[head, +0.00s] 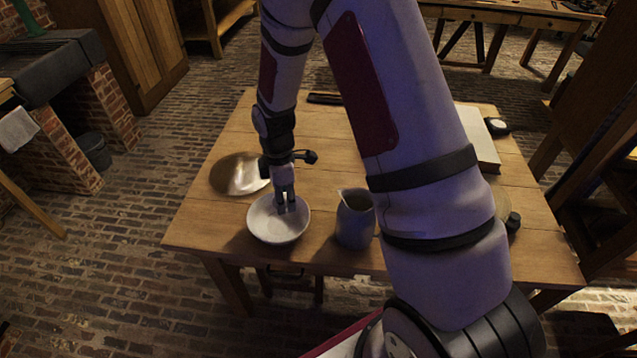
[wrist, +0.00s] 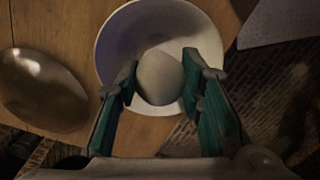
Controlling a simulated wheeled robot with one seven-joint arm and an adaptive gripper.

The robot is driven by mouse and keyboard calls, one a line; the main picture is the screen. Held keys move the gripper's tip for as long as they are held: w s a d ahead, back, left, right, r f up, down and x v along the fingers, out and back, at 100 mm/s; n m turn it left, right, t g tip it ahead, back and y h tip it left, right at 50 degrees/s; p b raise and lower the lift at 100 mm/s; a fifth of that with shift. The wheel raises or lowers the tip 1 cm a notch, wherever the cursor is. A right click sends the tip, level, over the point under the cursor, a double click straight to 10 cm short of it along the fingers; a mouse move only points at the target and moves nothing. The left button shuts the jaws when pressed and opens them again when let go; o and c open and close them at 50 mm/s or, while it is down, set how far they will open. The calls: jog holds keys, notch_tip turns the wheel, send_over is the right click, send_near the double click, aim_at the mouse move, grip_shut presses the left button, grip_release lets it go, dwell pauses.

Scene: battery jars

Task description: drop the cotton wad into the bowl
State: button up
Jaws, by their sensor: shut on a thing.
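The white bowl (head: 262,228) stands near the front left of the wooden table in the head view. It also shows in the wrist view (wrist: 121,40), below my gripper. The cotton wad (wrist: 160,77) is a pale rounded lump between my two fingers in the wrist view. My gripper (wrist: 160,80) is shut on it, with one finger on each side. In the head view my gripper (head: 286,206) points down over the bowl's inside. The wad is hard to make out there. How far the wad is above the bowl's bottom I cannot tell.
A shiny metal dish (head: 238,174) lies left of and behind the bowl. A grey jug (head: 355,220) stands close on the bowl's right. A pale book (head: 479,140) and a small dark object (head: 513,222) are farther right. The table's front edge runs close to the bowl.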

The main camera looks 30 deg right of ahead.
jog(key=b, duration=0.2)
send_over(288, 225)
jog(key=shift+w+f, duration=0.1)
jog(key=shift+f, duration=2.35)
jog(key=o, duration=1.1)
jog(key=shift+r, duration=0.1)
notch_tip(288, 225, up, 11)
jog(key=shift+f, duration=0.2)
jog(key=shift+r, duration=0.65)
